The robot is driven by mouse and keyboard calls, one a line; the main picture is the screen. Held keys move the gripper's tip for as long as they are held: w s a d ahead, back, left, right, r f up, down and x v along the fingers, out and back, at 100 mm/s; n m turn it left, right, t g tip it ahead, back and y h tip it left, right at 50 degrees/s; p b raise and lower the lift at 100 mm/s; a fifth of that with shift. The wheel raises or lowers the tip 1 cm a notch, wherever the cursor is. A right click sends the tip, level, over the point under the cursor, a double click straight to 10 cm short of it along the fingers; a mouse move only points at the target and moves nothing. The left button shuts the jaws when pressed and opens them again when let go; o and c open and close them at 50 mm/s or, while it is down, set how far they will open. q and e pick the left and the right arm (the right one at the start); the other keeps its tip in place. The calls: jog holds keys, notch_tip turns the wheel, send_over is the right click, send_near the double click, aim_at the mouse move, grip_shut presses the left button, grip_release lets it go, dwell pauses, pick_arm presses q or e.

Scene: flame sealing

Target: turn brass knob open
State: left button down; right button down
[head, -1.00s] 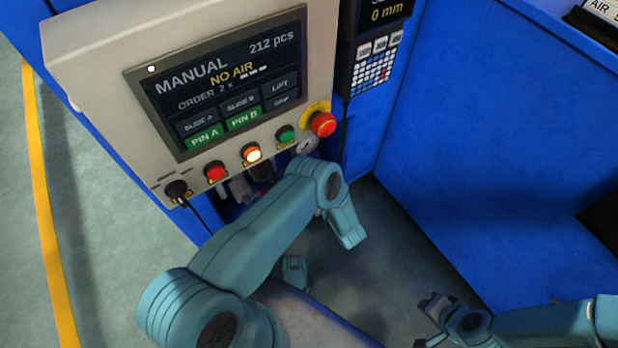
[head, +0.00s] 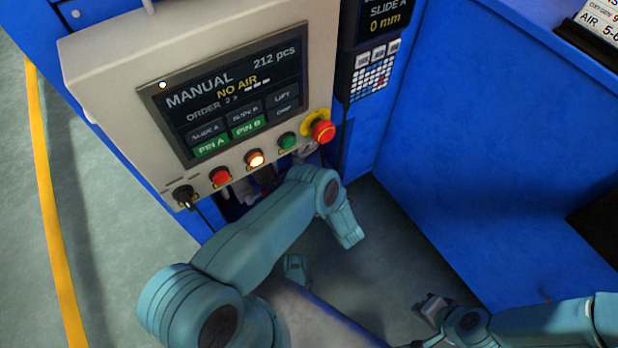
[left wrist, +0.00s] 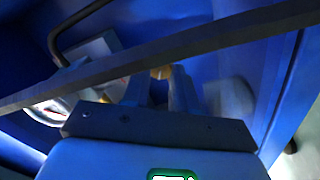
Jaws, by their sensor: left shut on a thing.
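In the left wrist view a small brass-coloured knob (left wrist: 161,72) shows between the tips of my left gripper (left wrist: 160,82), which is shut on it. A dark slanted bar crosses in front of the fingers and hides part of them and of the knob. In the head view the left arm reaches in below the control panel (head: 110,75), and the left fingers and the knob are hidden there. My right gripper (head: 428,325) is at the bottom right of the head view, empty, with its fingers apart, away from the panel.
The panel's screen (head: 240,90) reads MANUAL and NO AIR. Below it are a black switch (head: 184,195), lit and coloured buttons, and a red emergency stop (head: 322,131). A keypad (head: 373,75) hangs to the right. Blue walls bound the right; grey floor lies open at left.

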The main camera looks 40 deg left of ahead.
pick_arm(q)
jog(key=shift+n+p, duration=0.55)
jog(key=shift+n, duration=1.55)
pick_arm(e)
jog(key=shift+s+a+r, duration=0.1)
jog(key=shift+s+r, duration=0.4)
jog(key=shift+r, duration=0.15)
pick_arm(q)
jog(key=c, duration=0.9)
grip_release()
jog(key=p+v, duration=0.2)
jog(key=v, duration=1.4)
jog(key=shift+d, duration=0.2)
pick_arm(e)
jog(key=shift+s+a+r+g, duration=0.15)
jog(key=shift+s+r+g, duration=0.25)
jog(key=shift+s+r, duration=0.45)
pick_arm(q)
jog(key=shift+s+f, duration=0.1)
pick_arm(e)
jog(key=shift+w+r, duration=0.1)
jog(key=shift+w, duration=0.05)
